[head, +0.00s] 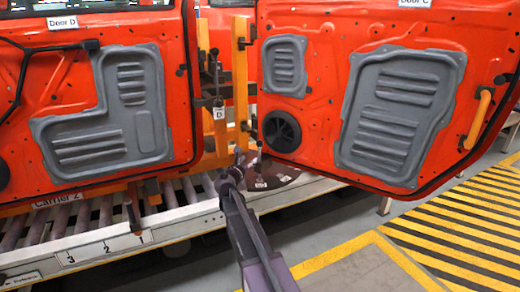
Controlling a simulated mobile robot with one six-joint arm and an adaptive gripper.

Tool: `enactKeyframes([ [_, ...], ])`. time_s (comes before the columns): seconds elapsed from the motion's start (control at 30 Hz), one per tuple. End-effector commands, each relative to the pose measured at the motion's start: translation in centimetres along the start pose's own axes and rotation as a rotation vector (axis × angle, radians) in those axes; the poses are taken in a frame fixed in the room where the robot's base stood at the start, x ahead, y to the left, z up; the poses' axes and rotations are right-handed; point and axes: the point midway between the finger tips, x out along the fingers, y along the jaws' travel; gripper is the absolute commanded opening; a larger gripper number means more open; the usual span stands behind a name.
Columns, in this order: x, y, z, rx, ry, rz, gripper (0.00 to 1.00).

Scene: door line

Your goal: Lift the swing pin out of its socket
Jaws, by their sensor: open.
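Orange uprights of a carrier (240,85) stand between two orange-red doors. A dark upright rod (217,82) beside them, above a small tag (219,114) marked "D", looks like the swing pin. Its lower end and socket are too small to make out clearly. My gripper (238,158) is at the end of my dark arm, which reaches up from the bottom middle. It appears below and slightly right of the tag, apart from the rod in the picture. It is open, with nothing visible in it.
Door D (180,120) hangs at left and Door C (300,150) at right, close to my arm. A roller conveyor (100,225) marked "Carrier 2" and numbered runs below. A round dark plate (280,178) lies behind my gripper. Yellow-black floor striping (460,225) is clear at right.

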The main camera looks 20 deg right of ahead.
Motion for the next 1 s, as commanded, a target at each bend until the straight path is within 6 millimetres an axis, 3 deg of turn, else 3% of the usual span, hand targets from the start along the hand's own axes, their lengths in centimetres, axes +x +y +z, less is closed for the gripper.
enactKeyframes([
  [0.6, 9.3, 0.1, 0.0, 0.001, 0.000, -0.002, 0.60],
  [0.8, 11.3, 0.0, 0.0, 0.001, 0.000, -0.001, 0.60],
  [1.0, 12.0, -0.1, 0.0, 0.001, 0.000, -0.001, 0.60],
])
